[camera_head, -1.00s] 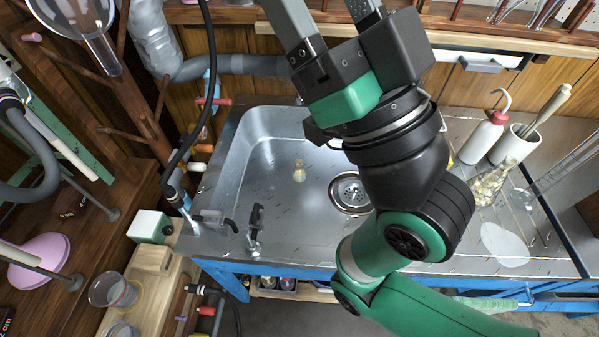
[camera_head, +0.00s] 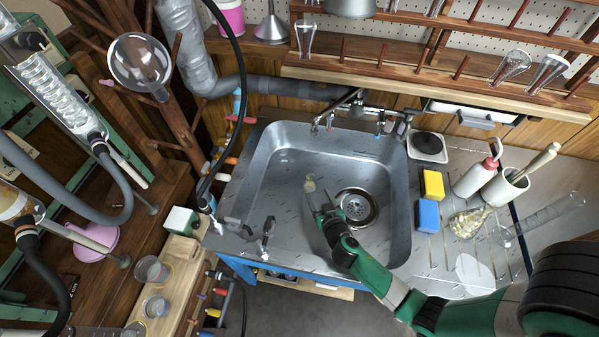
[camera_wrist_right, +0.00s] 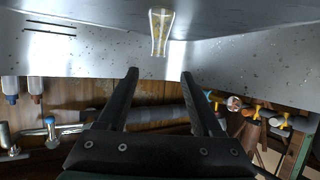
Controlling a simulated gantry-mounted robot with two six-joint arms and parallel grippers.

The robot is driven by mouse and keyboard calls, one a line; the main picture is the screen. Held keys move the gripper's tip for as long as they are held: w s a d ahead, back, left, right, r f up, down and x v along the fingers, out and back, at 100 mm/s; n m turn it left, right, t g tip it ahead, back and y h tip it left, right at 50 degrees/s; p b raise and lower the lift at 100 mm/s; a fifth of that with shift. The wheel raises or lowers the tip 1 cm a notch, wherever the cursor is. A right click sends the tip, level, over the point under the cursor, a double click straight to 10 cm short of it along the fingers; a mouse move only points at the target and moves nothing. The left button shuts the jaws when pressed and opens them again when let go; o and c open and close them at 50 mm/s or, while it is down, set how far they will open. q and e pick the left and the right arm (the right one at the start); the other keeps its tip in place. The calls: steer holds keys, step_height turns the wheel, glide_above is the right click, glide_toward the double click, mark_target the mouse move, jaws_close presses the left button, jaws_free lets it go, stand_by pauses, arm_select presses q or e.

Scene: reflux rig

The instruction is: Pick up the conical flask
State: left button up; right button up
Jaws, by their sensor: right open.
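The conical flask (camera_head: 309,184), small and clear with yellowish contents, is in the steel sink (camera_head: 290,150). In the right wrist view the flask (camera_wrist_right: 160,32) is just beyond my fingertips, roughly centred between them, its narrow end toward me. My right gripper (camera_head: 313,200) reaches into the sink from the lower right. In the wrist view the right gripper (camera_wrist_right: 159,74) is open, its two black fingers apart and nothing between them. In the head view its fingers are small and close beside the flask; contact is not clear. My left gripper is not in view.
Taps (camera_head: 355,115) line the sink's back edge. A yellow sponge (camera_head: 432,184), a blue sponge (camera_head: 428,216), a wash bottle (camera_head: 478,175) and a white cup (camera_head: 505,187) stand right of the sink. A wooden rack (camera_head: 440,75) overhangs the back. Valves (camera_head: 262,235) stand at the left front rim.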

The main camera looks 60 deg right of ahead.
mark_target(310, 175)
steer(key=x, duration=0.2)
steer(key=b+x, duration=0.1)
steer(key=x, duration=0.1)
steer(key=b+x, duration=0.1)
steer(key=x, duration=0.1)
steer(key=shift+w+d+r, duration=0.15)
steer(key=shift+w+d, duration=0.1)
steer(key=shift+w, duration=0.1)
steer(key=shift+d+f, duration=0.15)
steer(key=shift+f, duration=0.05)
steer(key=b+x, duration=0.2)
steer(key=x, duration=0.2)
steer(key=shift+d, duration=0.2)
steer(key=shift+w+d+f, duration=0.1)
steer(key=shift+w+d, duration=0.05)
steer(key=shift+d, duration=0.05)
steer(key=shift+a, duration=0.1)
steer(key=shift+c, duration=0.6)
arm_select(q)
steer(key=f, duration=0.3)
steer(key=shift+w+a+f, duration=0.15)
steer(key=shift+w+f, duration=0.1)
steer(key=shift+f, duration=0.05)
arm_select(e)
jaws_close()
